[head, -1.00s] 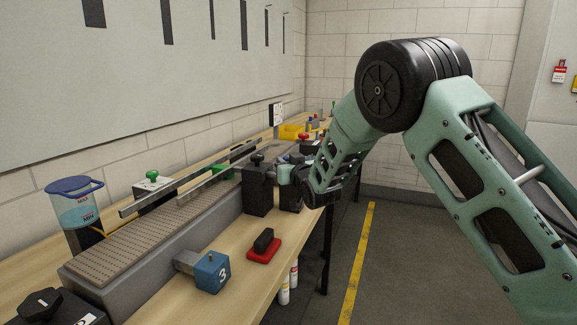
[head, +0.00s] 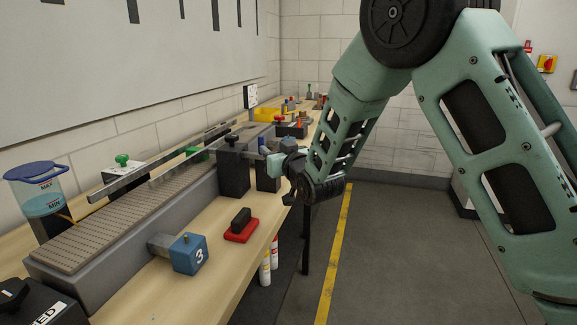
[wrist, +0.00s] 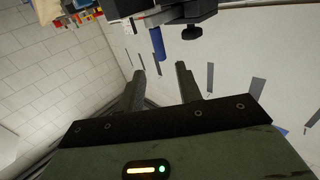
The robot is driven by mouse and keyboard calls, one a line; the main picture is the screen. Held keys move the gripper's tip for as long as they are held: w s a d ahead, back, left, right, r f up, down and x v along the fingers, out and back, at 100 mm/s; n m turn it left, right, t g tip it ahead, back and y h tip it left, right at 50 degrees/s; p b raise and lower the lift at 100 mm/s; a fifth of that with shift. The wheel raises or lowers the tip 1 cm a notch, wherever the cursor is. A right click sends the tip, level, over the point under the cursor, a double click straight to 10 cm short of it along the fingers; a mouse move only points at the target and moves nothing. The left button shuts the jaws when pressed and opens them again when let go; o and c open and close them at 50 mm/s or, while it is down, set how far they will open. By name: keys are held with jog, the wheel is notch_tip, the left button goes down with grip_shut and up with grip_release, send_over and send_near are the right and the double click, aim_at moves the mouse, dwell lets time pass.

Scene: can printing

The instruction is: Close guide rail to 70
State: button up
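Two long metal guide rails run along the grey conveyor (head: 140,215): a back rail (head: 135,182) with a green knob, and a front rail (head: 185,168). No scale reading is legible. My gripper (wrist: 162,78) shows in the wrist view with its two fingers apart and nothing between them. In the head view it is near the right side of the black blocks, its fingertips hard to make out. A black knob (wrist: 192,32) shows beyond the fingers in the wrist view.
A blue block marked 3 (head: 188,254) and a red pad with a black handle (head: 241,226) lie on the wooden table front. A blue-lidded jug (head: 38,190) stands at the left. Yellow bins (head: 268,114) are farther back. The floor at the right is free.

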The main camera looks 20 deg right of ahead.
jog(key=s+d+b, duration=0.1)
jog(key=s, duration=0.7)
jog(key=shift+d, duration=0.15)
jog(key=s+a+f+n+g+y+p, duration=0.1)
jog(key=s+a+f+g, duration=0.1)
jog(key=s+a+g, duration=0.5)
jog(key=s+a+f+n+g+p, duration=0.2)
jog(key=s+a+f+g, duration=0.1)
jog(key=s, duration=0.7)
jog(key=s+d+n+g+h+p, duration=0.1)
jog(key=s+g, duration=0.6)
jog(key=s, duration=1.3)
jog(key=shift+s+d+r+n+g+h+p, duration=0.3)
jog(key=shift+s+d+r+n+g+h, duration=0.1)
jog(key=shift+d+n+h, duration=0.6)
jog(key=shift+a, duration=0.3)
